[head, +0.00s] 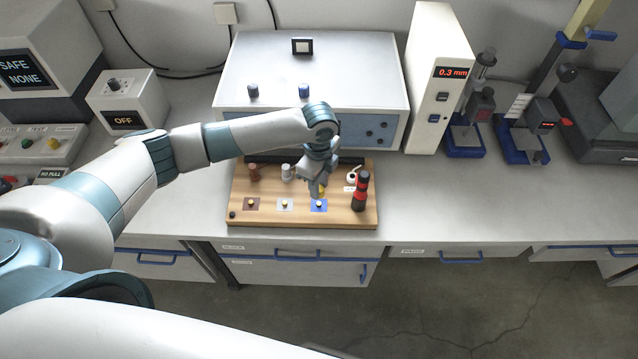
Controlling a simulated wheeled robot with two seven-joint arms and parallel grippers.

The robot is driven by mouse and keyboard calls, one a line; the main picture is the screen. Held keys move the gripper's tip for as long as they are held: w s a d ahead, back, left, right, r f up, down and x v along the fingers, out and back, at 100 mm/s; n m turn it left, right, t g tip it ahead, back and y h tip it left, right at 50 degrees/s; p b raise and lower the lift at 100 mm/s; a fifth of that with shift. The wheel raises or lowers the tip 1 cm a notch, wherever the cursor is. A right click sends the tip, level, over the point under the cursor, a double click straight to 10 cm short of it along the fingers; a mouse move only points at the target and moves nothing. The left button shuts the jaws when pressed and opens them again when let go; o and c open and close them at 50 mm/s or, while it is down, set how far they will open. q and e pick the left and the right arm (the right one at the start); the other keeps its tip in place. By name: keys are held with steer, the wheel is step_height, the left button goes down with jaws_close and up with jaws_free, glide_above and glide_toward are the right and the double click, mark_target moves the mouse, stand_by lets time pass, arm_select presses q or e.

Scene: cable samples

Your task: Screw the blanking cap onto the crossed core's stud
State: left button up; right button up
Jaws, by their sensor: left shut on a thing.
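A wooden board (300,222) lies on the bench with brown (246,206), grey (279,207) and blue (313,209) patches, each bearing a small brass-coloured stud. Which core is crossed cannot be read at this size. My left gripper (316,192) points down just above and behind the blue patch. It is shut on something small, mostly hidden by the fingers. A yellow bit (323,189) shows beside them; it may be the blanking cap, but I cannot tell for sure. Whether it touches the blue patch's stud (319,204) is unclear. My right gripper is not in view.
On the board, a red and black cylinder (361,192) stands upright close right of my gripper. A brown post (254,172), a grey post (286,173) and a white ring-shaped piece (352,177) are behind. A large instrument box (310,75) backs the board.

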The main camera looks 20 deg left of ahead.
arm_select(q)
steer(key=shift+r+p, duration=0.15)
steer(key=shift+p, duration=0.25)
steer(key=shift+f+b, duration=0.55)
steer(key=shift+f, duration=0.3)
steer(key=shift+f+b, duration=0.55)
steer(key=shift+f, duration=0.85)
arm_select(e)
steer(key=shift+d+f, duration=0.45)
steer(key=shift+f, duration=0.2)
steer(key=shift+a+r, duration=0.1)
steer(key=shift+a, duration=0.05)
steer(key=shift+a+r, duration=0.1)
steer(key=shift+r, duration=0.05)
